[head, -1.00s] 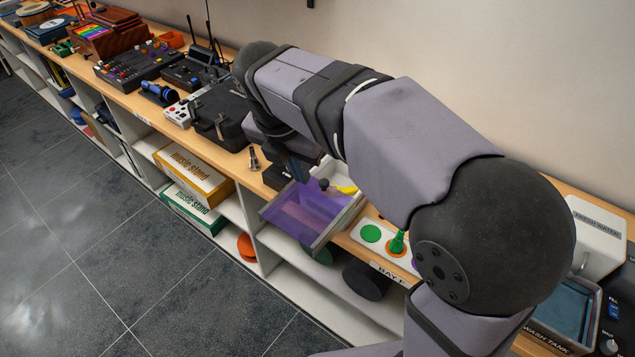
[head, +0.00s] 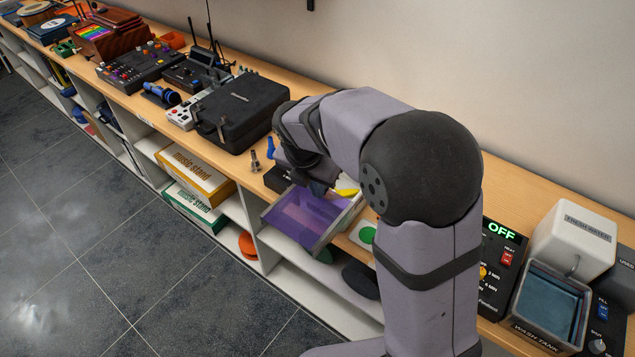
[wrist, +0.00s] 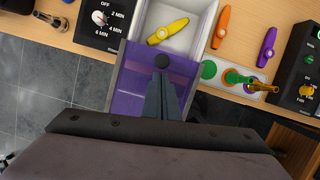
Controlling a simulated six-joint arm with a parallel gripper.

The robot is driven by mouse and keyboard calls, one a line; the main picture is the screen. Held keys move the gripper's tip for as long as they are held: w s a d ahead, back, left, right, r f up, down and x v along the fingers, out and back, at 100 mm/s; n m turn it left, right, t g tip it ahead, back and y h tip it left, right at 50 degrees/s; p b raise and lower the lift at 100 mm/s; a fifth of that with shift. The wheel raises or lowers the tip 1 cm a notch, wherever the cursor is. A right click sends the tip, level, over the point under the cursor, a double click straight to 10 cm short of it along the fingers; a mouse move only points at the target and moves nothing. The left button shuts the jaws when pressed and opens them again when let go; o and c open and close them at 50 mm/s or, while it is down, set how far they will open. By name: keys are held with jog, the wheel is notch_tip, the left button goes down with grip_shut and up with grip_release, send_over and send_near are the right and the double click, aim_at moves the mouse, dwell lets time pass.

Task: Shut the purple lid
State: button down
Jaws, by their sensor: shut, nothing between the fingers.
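The purple lid (head: 297,212) is see-through and sticks out past the shelf's front edge; it also shows in the wrist view (wrist: 138,90). It leaves the back part of a white box (wrist: 192,44) uncovered, with a yellow kazoo (wrist: 168,31) inside. A dark round knob (wrist: 162,62) stands near the lid's back end. My gripper (wrist: 163,76) is shut and empty, with its fingertips over the lid, on the front side of the knob. Whether they touch the knob I cannot tell. In the head view my gripper (head: 318,189) hides the knob.
A black timer box (wrist: 105,22) stands left of the white box. An orange kazoo (wrist: 221,27), a purple kazoo (wrist: 267,47) and a white plate with coloured circles (wrist: 225,77) lie to the right. A black case (head: 235,112) stands further left on the shelf.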

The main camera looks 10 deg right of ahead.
jog(key=shift+w+d, duration=0.2)
dwell(0.3)
jog(key=w+d+p, duration=0.7)
jog(key=w+d, duration=0.2)
jog(key=shift+w+d, duration=0.3)
jog(key=shift+d, duration=0.05)
jog(key=shift+s, duration=0.1)
jog(key=s+a+r+b, duration=0.2)
jog(key=s+a+r, duration=0.2)
jog(key=r, duration=0.6)
jog(key=shift+s+r+b, duration=0.2)
jog(key=shift+s+b, duration=0.1)
jog(key=shift+s, duration=0.35)
